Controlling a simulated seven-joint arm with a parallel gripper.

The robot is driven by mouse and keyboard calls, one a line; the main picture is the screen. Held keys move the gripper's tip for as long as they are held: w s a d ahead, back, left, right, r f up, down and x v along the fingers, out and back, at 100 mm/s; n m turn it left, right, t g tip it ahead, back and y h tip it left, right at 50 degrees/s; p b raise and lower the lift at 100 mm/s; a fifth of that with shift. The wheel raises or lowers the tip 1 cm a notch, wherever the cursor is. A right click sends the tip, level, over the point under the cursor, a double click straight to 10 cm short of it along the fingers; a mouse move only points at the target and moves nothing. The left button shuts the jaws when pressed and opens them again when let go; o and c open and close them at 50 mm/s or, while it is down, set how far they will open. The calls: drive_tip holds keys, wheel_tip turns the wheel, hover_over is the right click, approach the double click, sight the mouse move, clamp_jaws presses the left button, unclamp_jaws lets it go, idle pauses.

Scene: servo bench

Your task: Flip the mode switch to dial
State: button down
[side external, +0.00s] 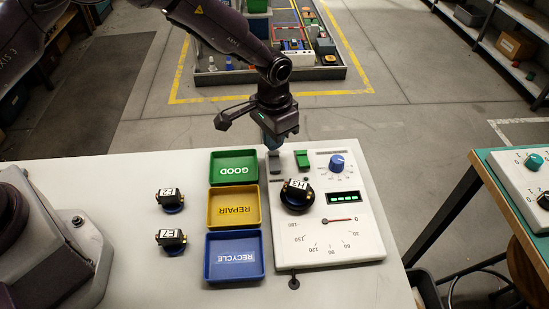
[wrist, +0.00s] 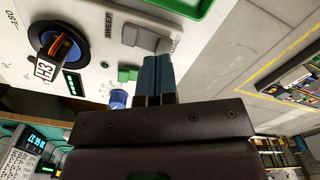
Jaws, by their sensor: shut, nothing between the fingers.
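The mode switch (side external: 275,163) is a grey lever switch at the back left of the white test panel (side external: 360,240). In the wrist view the grey switch (wrist: 146,36) lies just beyond my fingertips, with the word SWEEP beside it. My gripper (side external: 271,143) is over the panel's back edge, pointing down at the switch. Its blue-grey fingers (wrist: 157,60) are together with nothing between them. They are very close to the switch; I cannot tell whether they touch it.
A green switch (side external: 302,160) and a blue knob (side external: 337,163) sit right of the mode switch. Servo H3 (side external: 297,193) is on the panel's round mount. Green GOOD (side external: 234,182), yellow REPAIR (side external: 210,208) and blue RECYCLE (side external: 208,255) trays stand left. Two servos (side external: 170,197) (side external: 171,239) lie further left.

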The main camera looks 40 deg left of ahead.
sight(274, 154)
drive_tip(key=shift+f, duration=1.3)
idle(0.5)
drive_tip(key=shift+r, duration=3.5)
drive_tip(key=s+a+r+n+t, duration=0.1)
drive_tip(key=s+a+r, duration=0.3)
drive_tip(key=s+r, duration=0.4)
drive_tip(key=s+a+r+n+t, duration=0.1)
drive_tip(key=s+a+r+t, duration=0.1)
drive_tip(key=s+a+r, duration=0.3)
drive_tip(key=s+a+r+n+t, duration=0.1)
drive_tip(key=s+a+r, duration=0.4)
drive_tip(key=s+r, duration=0.6)
drive_tip(key=s+t, duration=0.1)
drive_tip(key=s, duration=0.2)
drive_tip(key=shift+s+a+r+t, duration=0.15)
drive_tip(key=shift+a+r+t, duration=0.05)
drive_tip(key=shift+r+t, duration=0.15)
